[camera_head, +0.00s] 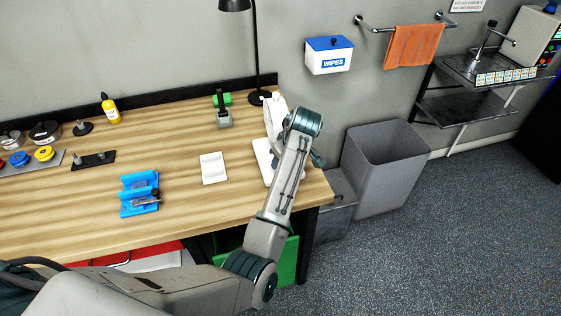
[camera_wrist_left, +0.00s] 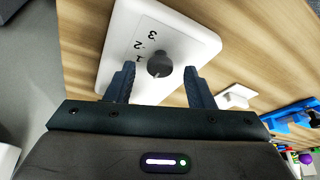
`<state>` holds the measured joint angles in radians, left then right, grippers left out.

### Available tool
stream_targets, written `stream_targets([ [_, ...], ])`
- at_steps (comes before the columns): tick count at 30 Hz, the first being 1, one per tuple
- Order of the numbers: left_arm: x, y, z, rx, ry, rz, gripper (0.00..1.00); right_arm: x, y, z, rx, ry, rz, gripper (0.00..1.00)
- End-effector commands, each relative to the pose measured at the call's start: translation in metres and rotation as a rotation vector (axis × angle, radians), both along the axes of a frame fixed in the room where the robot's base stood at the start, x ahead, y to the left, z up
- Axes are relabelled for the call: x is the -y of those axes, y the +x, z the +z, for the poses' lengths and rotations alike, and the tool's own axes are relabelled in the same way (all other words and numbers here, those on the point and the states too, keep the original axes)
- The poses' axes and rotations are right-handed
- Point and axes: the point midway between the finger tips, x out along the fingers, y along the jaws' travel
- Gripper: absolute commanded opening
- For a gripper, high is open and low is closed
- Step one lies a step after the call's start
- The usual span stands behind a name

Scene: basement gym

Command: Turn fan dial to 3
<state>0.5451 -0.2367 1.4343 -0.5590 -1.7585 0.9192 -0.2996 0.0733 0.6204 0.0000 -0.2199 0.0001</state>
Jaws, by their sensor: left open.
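The white fan (camera_head: 272,108) stands at the right end of the wooden table, and my left arm hides much of it. Its white base (camera_wrist_left: 190,38) fills the upper middle of the left wrist view, printed with 1, 2 and 3. A round dark grey dial (camera_wrist_left: 159,64) sits on the base beside the numbers; I cannot tell its setting. My left gripper (camera_wrist_left: 159,72) is open, one finger on each side of the dial, with gaps showing between fingers and dial. In the head view the arm hides its fingertips. My right gripper is not in view.
A white block (camera_head: 213,168) and a blue holder (camera_head: 139,194) lie on the table (camera_head: 90,215) left of the fan. A green and grey tool (camera_head: 223,112) and a black lamp (camera_head: 257,60) stand behind. A grey bin (camera_head: 382,165) stands right of the table.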

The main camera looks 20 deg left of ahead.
Motion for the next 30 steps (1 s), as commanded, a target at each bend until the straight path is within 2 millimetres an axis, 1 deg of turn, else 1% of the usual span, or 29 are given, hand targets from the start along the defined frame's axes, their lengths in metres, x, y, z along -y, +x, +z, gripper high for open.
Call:
stream_targets([
  [1,0.001,-0.001,-0.005,0.0,0.0,0.001,0.48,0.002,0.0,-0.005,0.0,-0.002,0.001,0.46],
  [2,0.001,-0.001,-0.006,0.0,0.0,0.001,0.48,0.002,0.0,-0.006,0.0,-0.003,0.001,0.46],
  [10,0.001,-0.001,-0.005,0.0,0.0,0.001,0.48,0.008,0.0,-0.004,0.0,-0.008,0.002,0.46],
  [11,0.001,-0.001,-0.005,0.0,0.0,0.001,0.45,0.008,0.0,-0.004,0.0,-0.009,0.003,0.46],
  [12,0.001,-0.001,-0.005,0.0,0.0,0.001,0.37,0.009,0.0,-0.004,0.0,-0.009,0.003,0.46],
  [17,0.001,-0.001,-0.005,0.0,0.0,0.001,0.05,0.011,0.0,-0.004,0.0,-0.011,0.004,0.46],
  [23,0.0,-0.001,-0.005,0.0,0.0,-0.006,0.04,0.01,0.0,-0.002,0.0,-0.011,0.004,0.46],
  [26,0.0,-0.002,-0.004,-0.001,0.0,-0.026,0.04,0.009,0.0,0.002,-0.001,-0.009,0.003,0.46],
  [30,-0.001,-0.003,-0.002,-0.002,0.001,-0.081,0.04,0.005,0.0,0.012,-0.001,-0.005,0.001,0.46],
])
